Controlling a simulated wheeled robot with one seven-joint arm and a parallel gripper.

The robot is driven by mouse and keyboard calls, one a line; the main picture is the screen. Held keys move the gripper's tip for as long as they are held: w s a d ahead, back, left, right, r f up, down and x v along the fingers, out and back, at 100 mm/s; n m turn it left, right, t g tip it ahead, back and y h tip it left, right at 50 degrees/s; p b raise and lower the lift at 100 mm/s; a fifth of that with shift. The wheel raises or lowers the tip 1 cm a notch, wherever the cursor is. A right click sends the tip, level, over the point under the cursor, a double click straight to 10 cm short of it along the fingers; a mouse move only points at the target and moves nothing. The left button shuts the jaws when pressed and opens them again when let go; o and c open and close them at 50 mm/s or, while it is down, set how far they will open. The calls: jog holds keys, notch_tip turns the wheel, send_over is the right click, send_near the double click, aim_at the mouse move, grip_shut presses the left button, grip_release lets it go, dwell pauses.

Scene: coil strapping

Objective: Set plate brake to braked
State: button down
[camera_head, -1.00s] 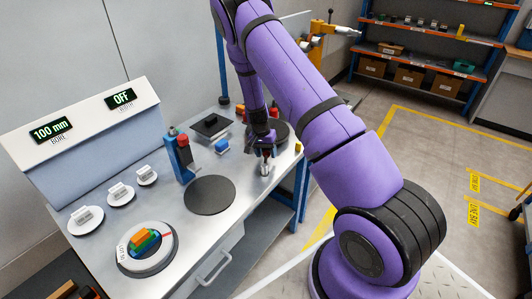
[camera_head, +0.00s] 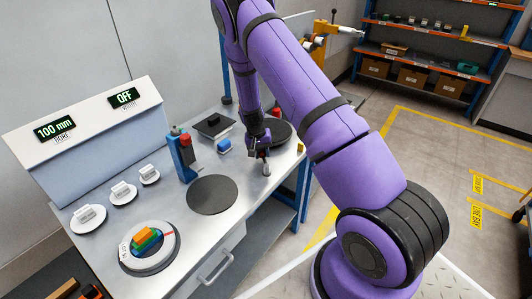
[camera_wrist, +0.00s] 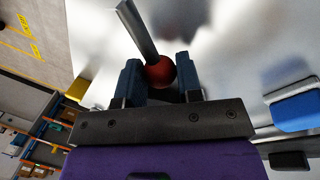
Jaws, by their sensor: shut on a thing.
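The plate brake's lever is a grey metal rod (camera_wrist: 138,30) with a red ball knob (camera_wrist: 160,72). In the wrist view the knob sits between the two blue fingers of my gripper (camera_wrist: 158,82), which is shut on it. In the head view my gripper (camera_head: 262,151) is low over the workbench, and the lever's short metal base (camera_head: 267,169) shows just below it. The knob is mostly hidden by my gripper there. The dark round plate (camera_head: 212,195) lies flat on the bench, left of and nearer than the lever. I cannot read the brake's state from any label.
A blue post with a red top (camera_head: 184,155) stands left of my gripper. A small blue block (camera_head: 224,146) and a dark square pad (camera_head: 214,126) lie behind. A dark disc (camera_head: 278,132) is beyond my gripper. The console (camera_head: 85,140) reads 100 mm and OFF.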

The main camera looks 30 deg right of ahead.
jog(key=a+n, duration=0.1)
jog(key=n, duration=0.1)
jog(key=a+n, duration=0.1)
jog(key=shift+w+a+n+t, duration=0.2)
jog(key=shift+a+n+t, duration=0.05)
jog(key=shift+n+t, duration=0.15)
jog(key=a+n, duration=0.1)
jog(key=n, duration=0.1)
jog(key=shift+s+a+n, duration=0.1)
jog(key=shift+a+n, duration=0.3)
jog(key=a+n, duration=0.1)
jog(key=a+n+t, duration=0.1)
jog(key=n, duration=0.1)
jog(key=shift+s, duration=0.4)
jog(key=shift+s+a+n, duration=0.25)
jog(key=shift+a+n, duration=0.05)
jog(key=shift+n, duration=0.35)
jog(key=shift+s+a+n, duration=0.2)
jog(key=shift+a+n, duration=0.1)
jog(key=shift+n, duration=0.35)
jog(key=c, duration=0.8)
grip_release()
jog(key=shift+t, duration=0.3)
jog(key=shift+r, duration=0.1)
jog(key=r, duration=0.3)
jog(key=a+r, duration=0.1)
jog(key=r, duration=0.3)
jog(key=s+a+r, duration=0.1)
jog(key=r, duration=0.2)
jog(key=shift+r, duration=0.2)
